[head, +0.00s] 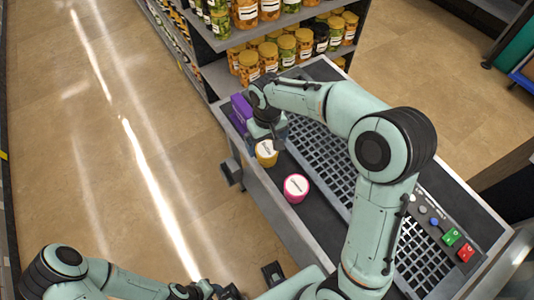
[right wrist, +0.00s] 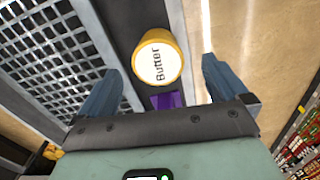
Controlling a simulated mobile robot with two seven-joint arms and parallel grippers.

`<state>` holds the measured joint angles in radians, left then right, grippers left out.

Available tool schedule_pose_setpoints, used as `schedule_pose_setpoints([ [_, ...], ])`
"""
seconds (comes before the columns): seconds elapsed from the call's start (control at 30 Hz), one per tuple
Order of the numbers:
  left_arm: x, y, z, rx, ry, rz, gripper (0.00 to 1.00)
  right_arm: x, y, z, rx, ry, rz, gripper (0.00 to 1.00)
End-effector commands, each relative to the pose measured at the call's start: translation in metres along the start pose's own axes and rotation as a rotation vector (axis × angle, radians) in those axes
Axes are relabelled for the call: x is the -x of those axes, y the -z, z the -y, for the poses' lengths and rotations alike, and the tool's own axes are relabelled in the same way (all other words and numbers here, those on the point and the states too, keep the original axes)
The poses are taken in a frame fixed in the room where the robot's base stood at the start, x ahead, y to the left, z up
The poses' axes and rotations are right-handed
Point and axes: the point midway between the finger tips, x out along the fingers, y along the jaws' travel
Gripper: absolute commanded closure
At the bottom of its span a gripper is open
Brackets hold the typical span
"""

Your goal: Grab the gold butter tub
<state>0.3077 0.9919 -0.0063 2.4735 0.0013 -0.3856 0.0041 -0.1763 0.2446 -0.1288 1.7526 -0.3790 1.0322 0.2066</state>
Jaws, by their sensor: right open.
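The gold butter tub (head: 267,153) stands on the dark belt of the checkout counter, its white lid facing up. In the right wrist view the tub (right wrist: 160,57), lettered "Butter", lies ahead between the two blue-grey fingers. My right gripper (head: 268,132) is open, just behind and above the tub in the head view. The wrist view shows clear gaps between tub and fingers, so it is not gripped. My left gripper (head: 228,291) is at the bottom edge of the head view, too small and cut off to tell its state.
A pink tub (head: 296,188) with a white lid stands nearer on the belt. A purple box (head: 241,108) is close behind my right gripper. A metal grid (head: 325,160) runs alongside the belt. Shelves of jars (head: 248,66) stand behind. The floor at left is clear.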

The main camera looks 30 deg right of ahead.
Motion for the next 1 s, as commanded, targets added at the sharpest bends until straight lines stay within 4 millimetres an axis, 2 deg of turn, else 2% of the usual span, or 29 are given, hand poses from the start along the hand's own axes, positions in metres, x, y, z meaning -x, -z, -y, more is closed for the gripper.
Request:
schedule_pose_setpoints([
  [0.17,0.000,0.000,0.000,-0.001,0.000,0.000,0.57,-0.012,0.002,-0.001,-0.001,0.000,0.001,0.00],
  [0.4,-0.001,0.000,0.000,-0.001,0.000,0.000,0.57,-0.047,0.007,-0.004,-0.001,0.000,0.003,0.00],
  [0.5,-0.001,0.000,0.000,-0.001,0.000,0.000,0.57,-0.056,0.007,-0.004,-0.001,0.000,0.002,0.00],
  [0.77,-0.001,0.000,0.000,-0.001,0.000,0.000,0.57,-0.057,0.008,-0.004,-0.001,0.000,-0.001,0.00],
  [0.9,-0.001,0.000,0.000,-0.001,0.000,0.000,0.57,-0.057,0.008,-0.004,-0.001,0.000,-0.001,0.46],
  [0.97,-0.001,0.000,0.000,-0.001,0.000,0.000,0.57,-0.057,0.008,-0.004,-0.001,0.000,-0.001,0.65],
  [1.0,-0.001,0.000,0.000,-0.001,0.000,0.000,0.57,-0.057,0.008,-0.004,-0.001,0.001,-0.002,0.65],
])
